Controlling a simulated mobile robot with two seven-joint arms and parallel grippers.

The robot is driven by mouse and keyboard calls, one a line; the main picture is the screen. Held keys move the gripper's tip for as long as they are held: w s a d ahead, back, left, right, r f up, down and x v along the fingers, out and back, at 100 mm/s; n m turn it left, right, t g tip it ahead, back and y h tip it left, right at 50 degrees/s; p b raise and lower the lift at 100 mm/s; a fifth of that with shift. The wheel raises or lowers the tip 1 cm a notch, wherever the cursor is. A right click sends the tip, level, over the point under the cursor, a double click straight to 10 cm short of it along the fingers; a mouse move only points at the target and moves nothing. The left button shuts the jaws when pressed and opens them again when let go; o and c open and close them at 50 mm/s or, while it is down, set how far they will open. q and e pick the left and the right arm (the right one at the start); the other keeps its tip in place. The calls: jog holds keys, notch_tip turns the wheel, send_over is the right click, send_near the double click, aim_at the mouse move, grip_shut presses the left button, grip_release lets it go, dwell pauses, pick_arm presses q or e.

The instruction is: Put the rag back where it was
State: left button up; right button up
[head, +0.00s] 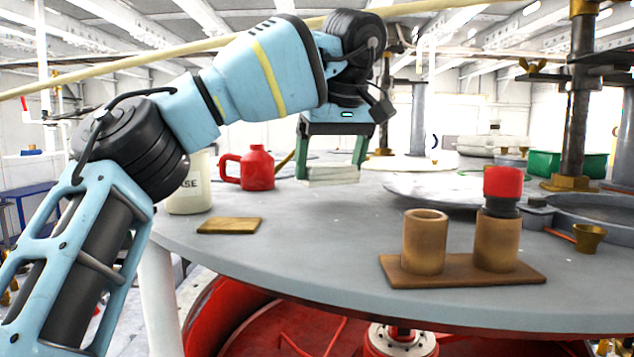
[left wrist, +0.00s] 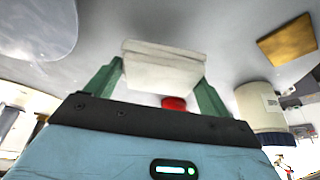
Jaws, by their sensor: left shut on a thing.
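The rag (head: 332,174) is a white, folded, flat stack of cloth. My left gripper (head: 332,160) has green fingers and is shut on the rag from both sides. It is over the grey round tabletop (head: 330,240), and I cannot tell whether the rag touches it. In the left wrist view the rag (left wrist: 163,70) sits between the two green fingers of my left gripper (left wrist: 158,82). My right gripper is not in view.
A red jug (head: 257,168) and a cream container (head: 190,190) stand left of the rag. A flat tan piece (head: 229,225) lies near the left edge. A wooden holder (head: 462,272) with two cups, one holding a red-capped item (head: 502,183), stands front right.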

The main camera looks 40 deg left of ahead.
aim_at(319, 164)
pick_arm(q)
jog(key=shift+w+a+f, duration=0.1)
jog(key=shift+w+a, duration=0.1)
jog(key=shift+a, duration=1)
jog(key=x, duration=0.3)
jog(key=shift+s, duration=0.25)
jog(key=shift+d+f, duration=0.1)
jog(key=shift+f, duration=0.3)
jog(key=shift+f, duration=0.15)
jog(key=o, duration=0.9)
jog(key=v, duration=1.2)
jog(key=shift+w, duration=0.1)
